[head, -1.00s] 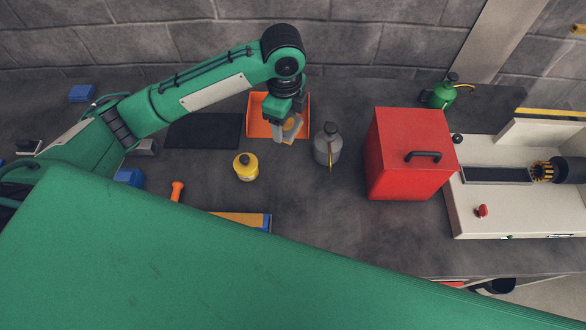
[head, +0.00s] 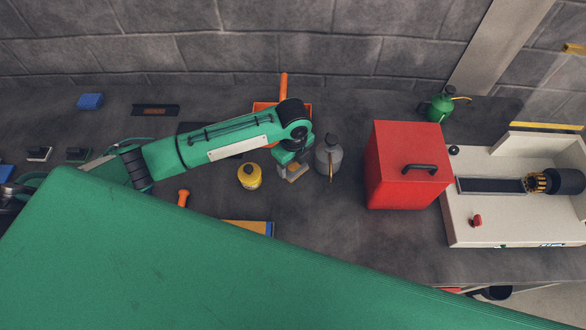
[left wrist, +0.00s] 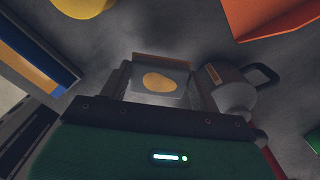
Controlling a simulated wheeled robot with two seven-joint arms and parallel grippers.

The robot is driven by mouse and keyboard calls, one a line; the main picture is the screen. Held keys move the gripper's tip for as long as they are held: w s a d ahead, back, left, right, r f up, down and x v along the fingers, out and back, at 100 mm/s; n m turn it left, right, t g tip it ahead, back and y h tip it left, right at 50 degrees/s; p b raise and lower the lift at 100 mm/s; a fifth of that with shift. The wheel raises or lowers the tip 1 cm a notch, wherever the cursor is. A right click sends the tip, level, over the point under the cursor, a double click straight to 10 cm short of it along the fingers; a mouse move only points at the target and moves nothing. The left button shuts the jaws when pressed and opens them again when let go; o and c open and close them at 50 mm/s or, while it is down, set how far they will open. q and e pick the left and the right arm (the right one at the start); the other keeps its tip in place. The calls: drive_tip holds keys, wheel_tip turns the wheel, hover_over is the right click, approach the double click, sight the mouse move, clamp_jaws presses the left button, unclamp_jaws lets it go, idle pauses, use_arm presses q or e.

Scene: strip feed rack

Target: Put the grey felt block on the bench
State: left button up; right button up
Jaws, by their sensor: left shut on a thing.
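The grey felt block (left wrist: 143,98) sits between the fingers of my left gripper in the left wrist view, with a tan oval patch on its face. My left gripper (head: 293,175) is shut on it, pointing down over the grey bench (head: 340,225). In the head view the gripper is in front of the orange tray (head: 264,107), between the yellow container and the grey bottle. The block is low; I cannot tell whether it touches the bench. My right gripper is not in view.
The grey bottle (head: 328,158) stands close on the right, the yellow container (head: 249,177) on the left. A red box (head: 400,165) and a pale machine (head: 490,215) stand further right. A blue-edged yellow item (head: 247,228) lies in front. Bench between it and the red box is clear.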

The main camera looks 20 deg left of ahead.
sight(293, 171)
use_arm(q)
drive_tip(key=shift+f, duration=0.9)
wheel_tip(293, 171, down, 3)
drive_tip(key=shift+f+p, duration=0.1)
drive_tip(key=shift+p, duration=0.45)
drive_tip(key=shift+f, duration=0.4)
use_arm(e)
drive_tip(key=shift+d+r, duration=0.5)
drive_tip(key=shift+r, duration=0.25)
use_arm(q)
drive_tip(key=shift+f, duration=0.1)
drive_tip(key=o, duration=0.9)
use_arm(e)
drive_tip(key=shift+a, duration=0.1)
